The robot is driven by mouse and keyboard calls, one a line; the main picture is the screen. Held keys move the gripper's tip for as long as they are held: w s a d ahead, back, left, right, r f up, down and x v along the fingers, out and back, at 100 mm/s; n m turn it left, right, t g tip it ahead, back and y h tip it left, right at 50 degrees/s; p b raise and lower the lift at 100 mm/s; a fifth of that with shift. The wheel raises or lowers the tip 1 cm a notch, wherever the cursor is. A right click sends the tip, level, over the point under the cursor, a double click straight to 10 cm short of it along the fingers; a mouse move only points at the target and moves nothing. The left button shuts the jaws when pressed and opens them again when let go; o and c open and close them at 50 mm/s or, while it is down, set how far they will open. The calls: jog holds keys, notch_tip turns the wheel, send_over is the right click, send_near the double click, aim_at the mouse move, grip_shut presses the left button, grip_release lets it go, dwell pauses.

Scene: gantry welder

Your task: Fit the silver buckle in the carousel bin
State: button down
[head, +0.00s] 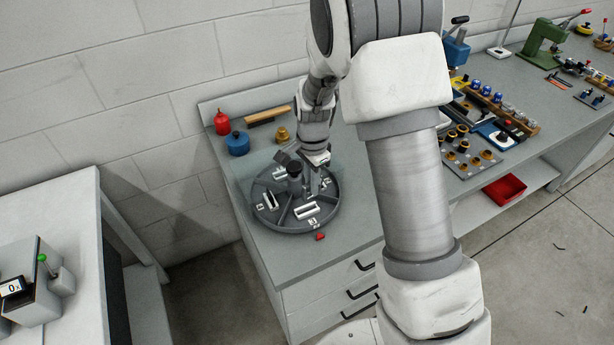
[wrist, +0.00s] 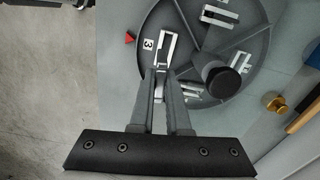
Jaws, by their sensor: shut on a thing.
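The grey round carousel (head: 262,222) stands on the bench's near corner, with dividers and a dark central hub (wrist: 222,81). My gripper (head: 320,186) is low over its right side, beside the hub; in the wrist view my gripper (wrist: 167,72) has its fingers close together. A silver piece (wrist: 160,88) shows between them, likely the buckle, mostly hidden by the fingers. Another silver buckle (head: 306,210) lies in the compartment marked 3, just beyond the fingertips in the wrist view (wrist: 168,46). More silver buckles (head: 270,199) lie in other compartments.
A red wedge (head: 320,236) lies on the bench by the rim. A red bottle (head: 222,122), a blue container (head: 237,144), a brass knob (head: 282,134) and a wooden-handled brush (head: 266,116) stand behind the carousel. Trays of parts (head: 470,150) fill the bench to the right.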

aim_at(307, 195)
jog(key=shift+m, duration=0.7)
jog(key=shift+w+a+f+b, duration=0.1)
jog(key=shift+a+f+b, duration=0.1)
jog(key=shift+f+b, duration=0.55)
jog(key=shift+w+a+f+b, duration=0.15)
jog(key=shift+f+b, duration=0.25)
jog(key=shift+f, duration=0.55)
jog(key=shift+s+a+f+b, duration=0.1)
jog(key=shift+a+f+b, duration=0.1)
jog(key=shift+f+b, duration=0.55)
jog(key=shift+f+b, duration=0.7)
jog(key=shift+f, duration=0.55)
jog(key=c, duration=0.8)
grip_release()
jog(key=shift+r, duration=0.1)
